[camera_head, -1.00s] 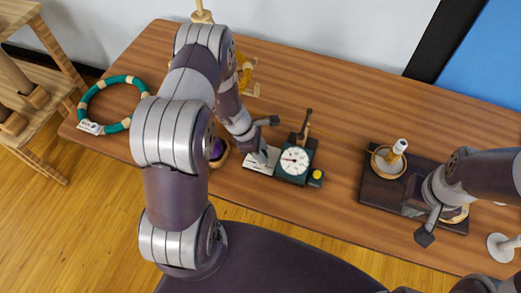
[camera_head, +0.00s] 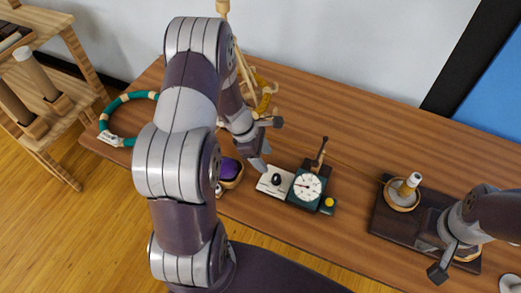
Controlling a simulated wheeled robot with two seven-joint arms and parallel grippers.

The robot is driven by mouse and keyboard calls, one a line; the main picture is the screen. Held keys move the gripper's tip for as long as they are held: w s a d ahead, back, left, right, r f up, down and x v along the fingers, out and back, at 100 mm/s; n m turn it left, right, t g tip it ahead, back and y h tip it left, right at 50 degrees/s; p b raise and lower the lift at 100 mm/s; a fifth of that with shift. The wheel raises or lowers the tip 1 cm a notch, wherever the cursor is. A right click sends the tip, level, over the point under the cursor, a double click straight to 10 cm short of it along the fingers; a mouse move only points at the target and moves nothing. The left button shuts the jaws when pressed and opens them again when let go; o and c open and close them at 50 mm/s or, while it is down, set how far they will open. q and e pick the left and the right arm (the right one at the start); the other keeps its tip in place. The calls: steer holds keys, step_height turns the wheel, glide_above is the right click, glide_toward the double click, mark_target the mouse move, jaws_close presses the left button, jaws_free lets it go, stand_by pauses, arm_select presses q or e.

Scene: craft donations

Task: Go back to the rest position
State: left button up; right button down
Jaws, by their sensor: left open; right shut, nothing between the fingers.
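My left gripper (camera_head: 266,146) is open and empty, above the table just behind and left of a teal dial device (camera_head: 307,188). The device has a white round dial, an upright lever, a yellow knob and a white plate (camera_head: 268,186) at its left with a small black item (camera_head: 276,179) on it. My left arm crosses the view's left half and hides part of the table. My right gripper (camera_head: 439,272) is shut and empty, at the front edge of a dark tray (camera_head: 385,222) at the right. Part of the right arm covers the tray.
A teal and beige ring (camera_head: 114,113) with a tag lies at the table's left. A small bowl with purple contents (camera_head: 231,172) sits beside my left arm. A wooden stand (camera_head: 224,10) is behind. The tray bears a bowl (camera_head: 389,199) with a spool. Open wood (camera_head: 360,130) lies behind the tray.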

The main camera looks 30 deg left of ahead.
arm_select(q)
steer(key=shift+v, duration=1.3)
